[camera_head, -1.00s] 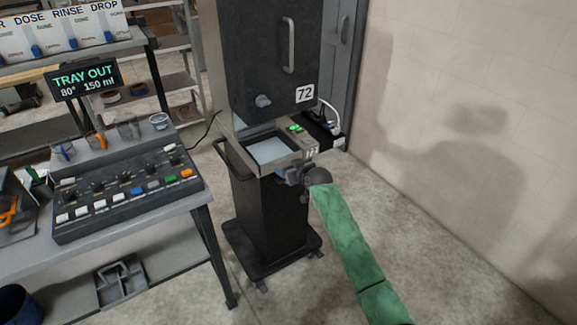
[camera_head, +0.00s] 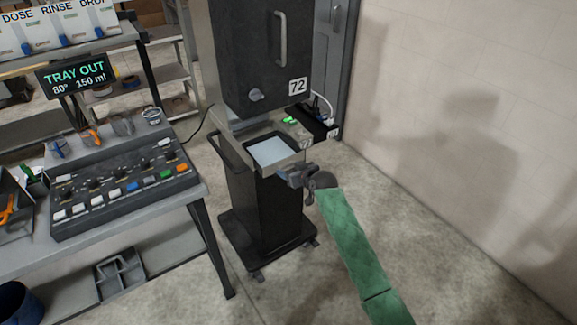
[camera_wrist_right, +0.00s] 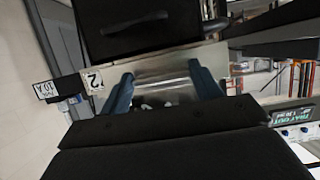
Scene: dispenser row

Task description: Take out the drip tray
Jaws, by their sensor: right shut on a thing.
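The drip tray (camera_head: 298,158) is a shallow metal tray with a pale bottom. It sticks out at the front of the black dispenser numbered 72 (camera_head: 258,62), above its wheeled black base. My right gripper (camera_head: 285,176) is shut on the tray's near front edge in the head view. In the right wrist view the blue fingers of my right gripper (camera_wrist_right: 164,88) stand either side of a shiny metal face; the exact grip point is hard to make out. My left gripper is not in view.
A desk with a button panel (camera_head: 120,193) stands left of the dispenser. A sign (camera_head: 76,75) there reads "TRAY OUT 80° 150 ml". A black power strip and cables (camera_head: 322,122) lie right of the tray. A pale wall bounds the right; the floor before the dispenser is clear.

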